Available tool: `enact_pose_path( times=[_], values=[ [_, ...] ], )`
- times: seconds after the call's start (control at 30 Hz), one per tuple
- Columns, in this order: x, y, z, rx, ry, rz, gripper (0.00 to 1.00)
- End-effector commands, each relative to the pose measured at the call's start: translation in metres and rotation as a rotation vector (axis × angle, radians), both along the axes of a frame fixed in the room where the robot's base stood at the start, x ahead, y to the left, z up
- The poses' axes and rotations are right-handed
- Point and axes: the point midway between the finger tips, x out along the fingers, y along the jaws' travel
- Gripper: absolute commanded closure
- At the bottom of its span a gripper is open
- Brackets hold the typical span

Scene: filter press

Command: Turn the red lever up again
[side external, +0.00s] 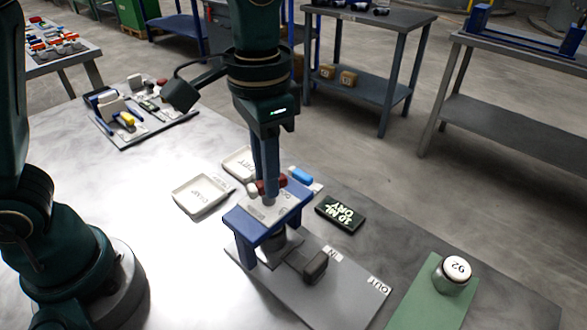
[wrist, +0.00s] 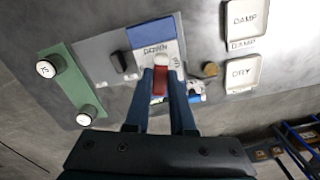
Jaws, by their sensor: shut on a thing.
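The filter press (side external: 240,224) is a blue stand with a pale top plate, on a grey base plate. My gripper (side external: 268,190) reaches straight down to the top of the press. Its fingers are shut on the red lever (side external: 283,181), which shows on both sides of them. In the wrist view my gripper (wrist: 161,72) has the red lever (wrist: 160,82) between its two blue fingers. The lever's pivot and exact tilt are partly hidden by the fingers.
The DAMP tray (side external: 183,203) and DRY tray (side external: 229,165) stand behind the press. A dark block (side external: 315,265) sits on the base plate. A white-topped jar (side external: 456,272) stands on a green mat (side external: 425,305).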

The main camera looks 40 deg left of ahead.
Motion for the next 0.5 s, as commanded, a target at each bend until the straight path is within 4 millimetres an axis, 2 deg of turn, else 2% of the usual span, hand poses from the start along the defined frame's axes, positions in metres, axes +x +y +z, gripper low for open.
enact_pose_path(
  times=[0.5],
  values=[
    [0.0007,-0.0002,0.0012,-0.001,-0.005,-0.492,1.0]
  ],
)
